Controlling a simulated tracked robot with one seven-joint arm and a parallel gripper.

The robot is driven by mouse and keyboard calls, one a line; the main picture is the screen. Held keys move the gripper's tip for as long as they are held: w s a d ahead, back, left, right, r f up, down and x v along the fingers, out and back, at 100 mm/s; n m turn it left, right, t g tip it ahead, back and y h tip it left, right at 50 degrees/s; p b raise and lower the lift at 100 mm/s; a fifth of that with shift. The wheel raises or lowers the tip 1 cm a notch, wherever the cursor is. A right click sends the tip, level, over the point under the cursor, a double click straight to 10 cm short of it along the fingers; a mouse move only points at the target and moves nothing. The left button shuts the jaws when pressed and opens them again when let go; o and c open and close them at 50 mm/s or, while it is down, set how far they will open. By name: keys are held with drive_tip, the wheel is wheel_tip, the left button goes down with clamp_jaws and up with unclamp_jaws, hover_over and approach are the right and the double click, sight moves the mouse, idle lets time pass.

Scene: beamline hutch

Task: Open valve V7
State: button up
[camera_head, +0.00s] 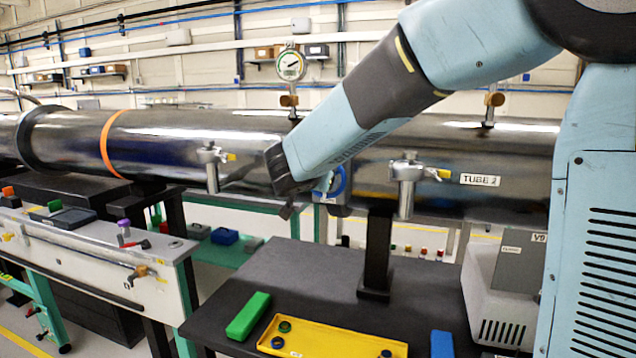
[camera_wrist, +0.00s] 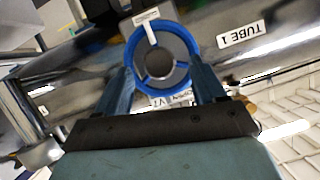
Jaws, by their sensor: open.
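In the wrist view, valve V7 shows as a blue ring handwheel (camera_wrist: 131,60) with a grey hub and a white tag at its top. A small label reading V7 (camera_wrist: 158,102) shows just below it. My gripper (camera_wrist: 160,68) is open, with one blue finger on each side of the wheel. I cannot tell whether the fingers touch the rim.
The metal tube (camera_head: 225,150) runs across behind the arm, with valve fittings (camera_head: 406,185) on it and a pressure gauge (camera_head: 291,66) above. A dark table below holds a green block (camera_head: 248,316), a yellow tray (camera_head: 330,342) and a blue block (camera_head: 442,345). A grey pump box (camera_head: 500,300) stands right.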

drive_tip(key=x, duration=0.3)
drive_tip(key=shift+c, duration=0.4)
drive_tip(key=c, duration=0.9)
drive_tip(key=shift+c, duration=0.3)
